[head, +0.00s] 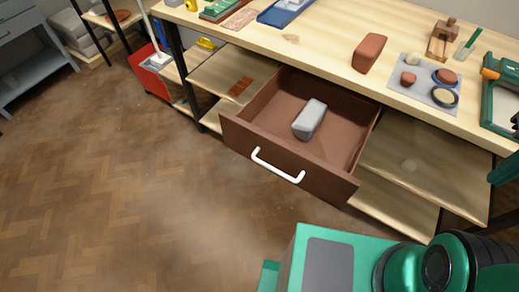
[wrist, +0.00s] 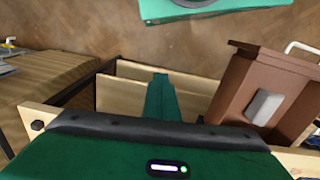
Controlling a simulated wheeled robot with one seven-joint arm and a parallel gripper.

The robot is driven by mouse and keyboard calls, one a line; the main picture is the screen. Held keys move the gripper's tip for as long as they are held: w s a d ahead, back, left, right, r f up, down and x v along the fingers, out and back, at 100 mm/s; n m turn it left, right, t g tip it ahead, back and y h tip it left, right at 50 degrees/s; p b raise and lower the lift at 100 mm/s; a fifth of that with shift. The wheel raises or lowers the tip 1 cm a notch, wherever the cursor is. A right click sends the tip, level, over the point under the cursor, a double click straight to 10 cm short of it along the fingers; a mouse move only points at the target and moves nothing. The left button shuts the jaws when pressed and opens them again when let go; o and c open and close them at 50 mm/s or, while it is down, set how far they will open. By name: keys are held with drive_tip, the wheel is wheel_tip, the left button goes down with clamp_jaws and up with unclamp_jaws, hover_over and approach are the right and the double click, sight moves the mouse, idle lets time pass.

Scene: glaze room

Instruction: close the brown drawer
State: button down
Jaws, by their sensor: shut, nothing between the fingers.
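The brown drawer (head: 278,148) stands pulled out from under the wooden workbench (head: 330,50) in the head view. It has a white bar handle (head: 277,166) on its front, and a grey block (head: 309,119) lies inside. In the wrist view the drawer (wrist: 235,85) is at the right, with its handle (wrist: 302,48) near the right edge. My gripper (wrist: 160,82) shows in the wrist view with its green fingers together and empty. It is to the left of the drawer there, apart from it and from the handle. In the head view the fingertips cannot be made out.
Open shelves (head: 425,165) flank the drawer under the bench. A brown brick-like block (head: 369,53) and a grey mat (head: 415,88) with small pieces lie on the bench top. A red bin (head: 152,72) stands at the left. The floor (head: 130,180) before the drawer is clear.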

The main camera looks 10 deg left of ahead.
drive_tip(key=w+a+n+h, duration=0.1)
drive_tip(key=w+a+n, duration=1)
drive_tip(key=a, duration=0.1)
drive_tip(key=w+a+f+n+t, duration=0.1)
drive_tip(key=w+a+f+n, duration=0.15)
drive_tip(key=a+n, duration=0.85)
drive_tip(key=s+a+f+n+t, duration=0.15)
drive_tip(key=s+a+n, duration=0.25)
drive_tip(key=a, duration=0.7)
drive_tip(key=s+a+f+n, duration=0.3)
drive_tip(key=s+a+n, duration=0.15)
drive_tip(key=a, duration=0.55)
drive_tip(key=s+a+f+n, duration=0.3)
drive_tip(key=s+a+n, duration=0.15)
drive_tip(key=a, duration=0.65)
approach(247, 148)
drive_tip(key=s+f, duration=0.5)
drive_tip(key=shift+w+d+f, duration=0.1)
drive_tip(key=shift+w+d, duration=0.2)
drive_tip(key=shift+w, duration=0.45)
drive_tip(key=shift+w+d+f, duration=0.15)
drive_tip(key=shift+w+d, duration=0.2)
drive_tip(key=shift+w, duration=0.35)
drive_tip(key=shift+w+d+f, duration=0.1)
drive_tip(key=shift+w+d, duration=0.2)
drive_tip(key=shift+w, duration=0.45)
